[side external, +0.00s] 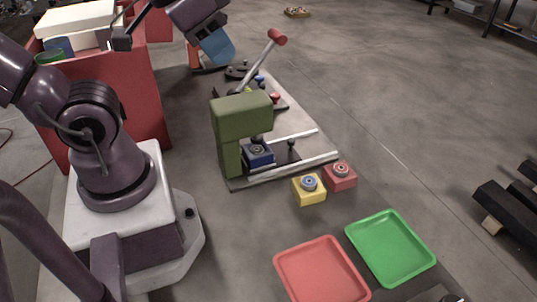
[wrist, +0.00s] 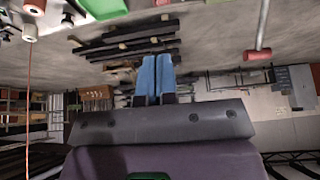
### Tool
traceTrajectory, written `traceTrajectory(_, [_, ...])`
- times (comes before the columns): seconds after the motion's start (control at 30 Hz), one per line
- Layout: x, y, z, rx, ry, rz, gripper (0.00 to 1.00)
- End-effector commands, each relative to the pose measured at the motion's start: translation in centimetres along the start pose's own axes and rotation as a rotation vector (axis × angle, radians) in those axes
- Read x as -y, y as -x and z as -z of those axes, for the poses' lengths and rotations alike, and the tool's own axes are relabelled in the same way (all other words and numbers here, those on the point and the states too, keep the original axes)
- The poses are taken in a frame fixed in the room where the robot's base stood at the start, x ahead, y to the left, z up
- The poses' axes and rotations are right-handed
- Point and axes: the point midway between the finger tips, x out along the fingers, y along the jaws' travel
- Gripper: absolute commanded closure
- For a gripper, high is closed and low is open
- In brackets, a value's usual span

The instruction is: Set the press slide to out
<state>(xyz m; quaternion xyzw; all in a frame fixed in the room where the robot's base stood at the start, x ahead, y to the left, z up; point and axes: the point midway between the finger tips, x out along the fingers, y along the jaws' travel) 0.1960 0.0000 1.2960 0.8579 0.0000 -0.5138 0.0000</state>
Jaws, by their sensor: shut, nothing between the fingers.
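The olive-green press frame (side external: 228,135) stands on a pale base plate. A blue block (side external: 259,155) with a round grey top sits under its overhanging head. A small black knob (side external: 291,145) stands just right of the block, between two pale rails (side external: 295,166); it appears to belong to the slide, whose plate is mostly hidden. My gripper (side external: 219,52) is high up behind the press, well apart from the slide and knob. Its blue fingers (wrist: 156,80) are together and empty in the wrist view.
A lever with a red handle (side external: 277,37) rises behind the press, near my gripper; its red end (wrist: 257,55) shows in the wrist view. Yellow (side external: 309,190) and red (side external: 340,176) blocks sit in front. Red (side external: 320,272) and green (side external: 390,247) trays lie nearer.

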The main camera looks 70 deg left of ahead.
Motion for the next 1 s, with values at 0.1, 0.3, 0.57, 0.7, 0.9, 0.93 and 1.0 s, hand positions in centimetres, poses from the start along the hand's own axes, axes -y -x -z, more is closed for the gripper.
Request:
traceTrajectory(0.1, [0.0, 0.0, 0.0, 0.000, 0.000, 0.000, 1.00])
traceTrajectory(0.3, [0.0, 0.0, 0.0, 0.000, 0.000, 0.000, 1.00])
traceTrajectory(0.57, [0.0, 0.0, 0.1, 0.002, 0.004, 0.000, 0.82])
traceTrajectory(0.7, [0.4, -0.8, 1.3, 0.038, 0.060, 0.006, 0.52])
traceTrajectory(0.9, [2.4, -4.5, 5.4, 0.151, 0.272, 0.035, 0.52])
traceTrajectory(0.93, [2.8, -5.2, 6.0, 0.169, 0.308, 0.041, 0.52])
traceTrajectory(1.0, [3.8, -7.3, 7.3, 0.211, 0.394, 0.059, 0.52])
